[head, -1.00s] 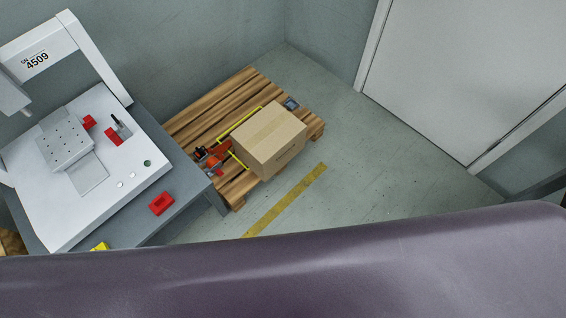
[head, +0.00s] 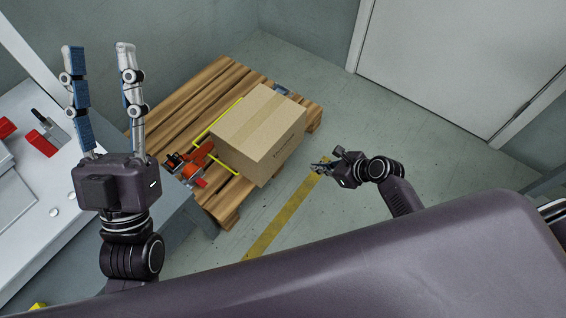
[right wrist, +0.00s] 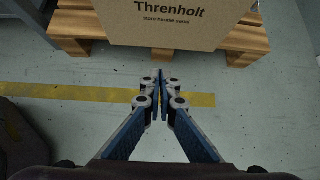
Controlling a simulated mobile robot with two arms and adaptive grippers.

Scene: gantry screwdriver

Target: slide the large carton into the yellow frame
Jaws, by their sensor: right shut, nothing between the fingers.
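The large carton (head: 262,127) is a closed tan box with a tape strip along its top. It sits on the wooden pallet (head: 185,103), partly over the yellow frame (head: 206,131), whose outline shows along its left side. The carton hides the rest of the frame. In the right wrist view the carton (right wrist: 180,20) shows its printed front at the top. My right gripper (head: 320,167) is shut and empty, in front of the carton and apart from it; its fingertips also show in the right wrist view (right wrist: 160,80). My left gripper (head: 98,52) is raised, open and empty, left of the pallet.
A red and orange tool (head: 194,165) lies on the pallet beside the carton's left corner. A small dark device (head: 281,90) lies behind the carton. The grey workbench (head: 25,190) stands at left. Floor right of the pallet is clear, with a yellow line (head: 285,213).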

